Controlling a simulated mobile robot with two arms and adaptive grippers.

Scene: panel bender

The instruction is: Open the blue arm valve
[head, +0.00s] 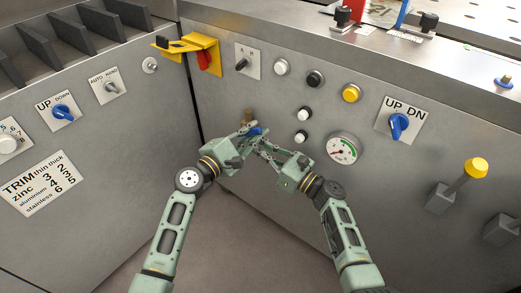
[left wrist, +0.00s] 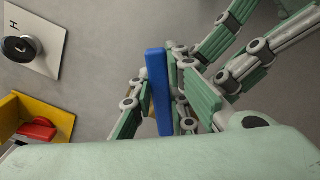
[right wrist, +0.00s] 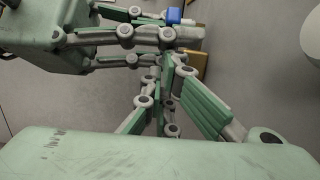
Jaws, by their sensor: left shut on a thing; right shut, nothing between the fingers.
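The blue arm valve (head: 256,131) is on the grey front panel, low near the corner, partly hidden by my grippers. In the left wrist view its handle (left wrist: 157,88) is a long flat blue bar between the fingers. My left gripper (head: 251,134) is shut on this handle. A brass-coloured valve part (head: 248,115) shows just above it in the head view. My right gripper (head: 263,145) is shut and empty, close beside the left fingers. In the right wrist view its closed fingers (right wrist: 163,98) sit below the left gripper's fingers and the handle's blue end (right wrist: 173,15).
A yellow bracket with a red switch (head: 203,58) juts out above the valve. White buttons (head: 303,114) and a pressure gauge (head: 342,149) are right of my grippers. A side panel with knobs (head: 62,112) stands at left. The floor below is clear.

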